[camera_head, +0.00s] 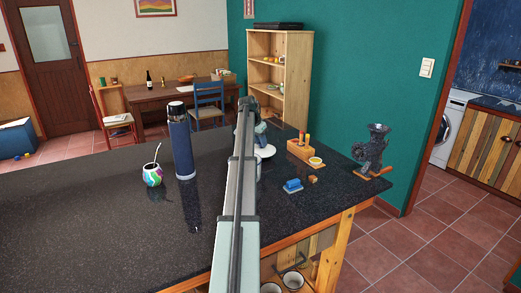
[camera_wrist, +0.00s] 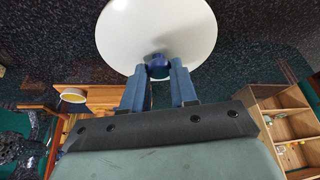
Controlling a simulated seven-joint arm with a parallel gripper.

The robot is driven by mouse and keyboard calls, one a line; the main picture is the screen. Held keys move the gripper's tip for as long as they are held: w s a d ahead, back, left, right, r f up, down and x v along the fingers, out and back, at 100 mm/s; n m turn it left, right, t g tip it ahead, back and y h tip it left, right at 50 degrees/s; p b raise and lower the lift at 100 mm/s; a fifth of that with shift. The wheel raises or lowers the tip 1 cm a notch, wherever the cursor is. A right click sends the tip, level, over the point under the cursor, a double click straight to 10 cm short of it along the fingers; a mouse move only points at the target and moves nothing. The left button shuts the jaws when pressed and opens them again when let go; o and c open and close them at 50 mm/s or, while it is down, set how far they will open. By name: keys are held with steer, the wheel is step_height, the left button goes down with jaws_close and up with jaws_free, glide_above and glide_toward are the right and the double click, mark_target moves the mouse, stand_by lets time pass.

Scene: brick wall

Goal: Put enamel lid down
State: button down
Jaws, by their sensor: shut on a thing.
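The enamel lid is a white round disc with a dark blue knob. In the wrist view the lid (camera_wrist: 180,28) fills the top middle, with its knob between the two blue fingers of my gripper (camera_wrist: 159,70). My gripper is shut on the knob. In the head view the white lid (camera_head: 266,151) shows just right of my arm, over the dark counter, partly hidden by my arm. My gripper (camera_head: 260,139) is above it there, also partly hidden. I cannot tell whether the lid touches the counter.
On the dark counter (camera_head: 100,225), a blue flask (camera_head: 181,145) and a colourful mate gourd (camera_head: 152,175) stand left of my arm. To the right are a wooden box (camera_head: 300,152), a blue brush-like item (camera_head: 293,186) and a dark grinder (camera_head: 374,150).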

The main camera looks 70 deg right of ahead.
mark_target(261, 148)
steer(key=shift+f, duration=1.9)
steer(key=shift+f, duration=0.15)
steer(key=c, duration=0.9)
jaws_free()
steer(key=v, duration=1.2)
steer(key=shift+r, duration=0.2)
steer(key=shift+w, duration=0.1)
